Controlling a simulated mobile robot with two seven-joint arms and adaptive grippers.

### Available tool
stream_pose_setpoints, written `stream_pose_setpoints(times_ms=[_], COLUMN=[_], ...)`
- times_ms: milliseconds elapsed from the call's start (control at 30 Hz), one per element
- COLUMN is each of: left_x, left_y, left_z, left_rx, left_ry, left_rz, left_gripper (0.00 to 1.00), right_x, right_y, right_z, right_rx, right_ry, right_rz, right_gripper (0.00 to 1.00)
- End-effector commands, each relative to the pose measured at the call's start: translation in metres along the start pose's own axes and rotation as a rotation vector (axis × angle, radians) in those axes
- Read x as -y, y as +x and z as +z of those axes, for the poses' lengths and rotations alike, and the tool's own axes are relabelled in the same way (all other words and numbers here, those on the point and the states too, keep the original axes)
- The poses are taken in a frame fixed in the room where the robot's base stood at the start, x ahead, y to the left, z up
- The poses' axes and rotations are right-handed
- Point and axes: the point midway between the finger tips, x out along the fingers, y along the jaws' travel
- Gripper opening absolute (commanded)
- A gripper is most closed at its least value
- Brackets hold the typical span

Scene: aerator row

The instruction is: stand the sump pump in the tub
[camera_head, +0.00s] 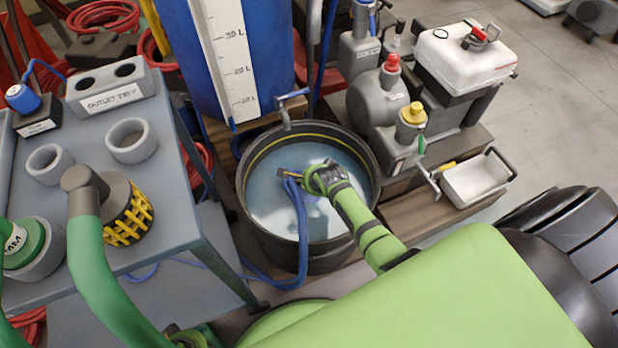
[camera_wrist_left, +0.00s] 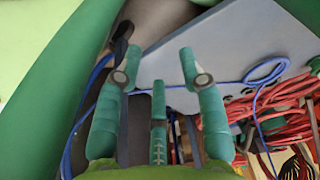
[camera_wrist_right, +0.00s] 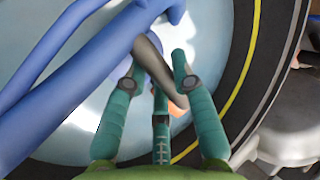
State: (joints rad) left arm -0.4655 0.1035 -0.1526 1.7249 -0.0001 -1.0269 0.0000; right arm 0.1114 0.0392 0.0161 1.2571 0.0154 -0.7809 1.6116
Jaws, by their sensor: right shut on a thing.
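The tub (camera_head: 262,232) is a round black vessel with a yellow line inside, holding pale blue water. My right gripper (camera_head: 318,182) reaches into it from the right. In the right wrist view the right gripper (camera_wrist_right: 155,75) is shut on a dark grey-brown bar, which looks like the sump pump's handle (camera_wrist_right: 158,68). The pump's body is mostly hidden; I cannot tell whether it touches the tub floor. A thick blue hose (camera_head: 302,232) rises beside the gripper and hangs over the near rim. My left gripper (camera_wrist_left: 160,75) is open and empty, beside the grey table.
The grey table (camera_head: 190,232) at the left carries a yellow strainer (camera_head: 128,215) on a green hose and grey rings. A blue barrel (camera_head: 178,45) with a tap stands behind the tub. Dosing pumps (camera_head: 385,95) and a metal tray (camera_head: 476,182) stand at the right.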

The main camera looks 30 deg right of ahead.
Motion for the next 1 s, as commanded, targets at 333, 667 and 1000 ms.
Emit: stream_pose_setpoints(times_ms=[333, 667, 1000], left_x=[0.002, 0.004, 0.005], left_y=[-0.028, -0.058, -0.09], left_z=[-0.018, -0.029, -0.035], left_rx=[-0.023, -0.043, -0.063], left_ry=[-0.004, -0.007, -0.01], left_rz=[-0.003, -0.007, -0.01], left_gripper=[0.4, 0.4, 0.4], right_x=[-0.004, -0.013, -0.023], right_y=[0.016, 0.03, 0.044], right_z=[0.0, 0.0, 0.0], right_rx=[0.0, 0.0, 0.0], right_ry=[-0.001, 0.0, 0.0], right_rz=[-0.015, -0.016, -0.016], right_gripper=[0.0, 0.0, 0.0])
